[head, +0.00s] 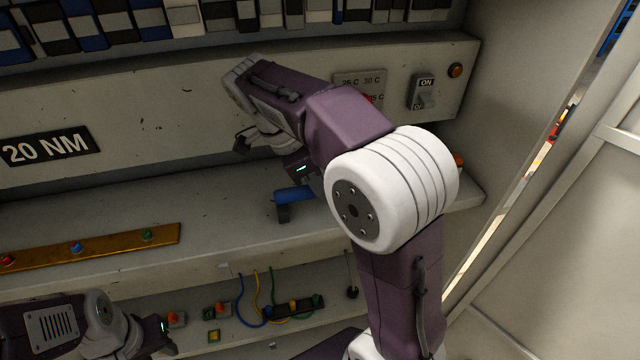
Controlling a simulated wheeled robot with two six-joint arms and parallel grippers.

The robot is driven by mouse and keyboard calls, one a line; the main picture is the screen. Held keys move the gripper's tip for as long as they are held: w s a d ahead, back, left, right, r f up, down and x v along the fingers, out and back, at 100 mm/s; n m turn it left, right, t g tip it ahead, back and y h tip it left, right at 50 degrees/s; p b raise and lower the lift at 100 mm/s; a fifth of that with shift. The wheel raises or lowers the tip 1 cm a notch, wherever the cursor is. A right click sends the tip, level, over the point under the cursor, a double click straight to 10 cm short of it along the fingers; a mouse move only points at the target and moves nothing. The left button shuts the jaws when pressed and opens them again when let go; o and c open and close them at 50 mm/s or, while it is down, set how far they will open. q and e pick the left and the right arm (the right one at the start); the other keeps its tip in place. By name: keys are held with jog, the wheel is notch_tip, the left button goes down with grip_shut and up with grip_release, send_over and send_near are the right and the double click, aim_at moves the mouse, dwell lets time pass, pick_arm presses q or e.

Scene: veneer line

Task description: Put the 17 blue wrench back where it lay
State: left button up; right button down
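A blue piece (292,195) shows at the middle shelf, left of my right arm's big white joint. It may be the blue wrench, but no 17 can be read on it. A dark part sits at its lower left end, and its right end is hidden behind my arm. My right gripper (308,176) is right at the blue piece, mostly hidden by its own arm. I cannot tell whether its fingers are closed on it. My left gripper (167,346) is low at the left, in front of the lower shelf; its fingers are too small to read.
A brass strip (90,250) with red, blue and green knobs lies on the middle shelf (225,240). Above are a 20 NM sign (46,146) and an ON switch (422,92). Coloured cables (257,295) and a dark block (293,307) are below. The shelf between strip and blue piece is bare.

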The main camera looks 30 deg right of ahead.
jog(key=shift+s+f, duration=0.15)
jog(key=shift+f+b, duration=0.35)
jog(key=shift+b, duration=0.05)
jog(key=c, duration=1.1)
grip_release()
notch_tip(320, 180, up, 6)
jog(key=p, duration=0.5)
jog(key=shift+r+p, duration=0.55)
jog(key=shift+r, duration=0.5)
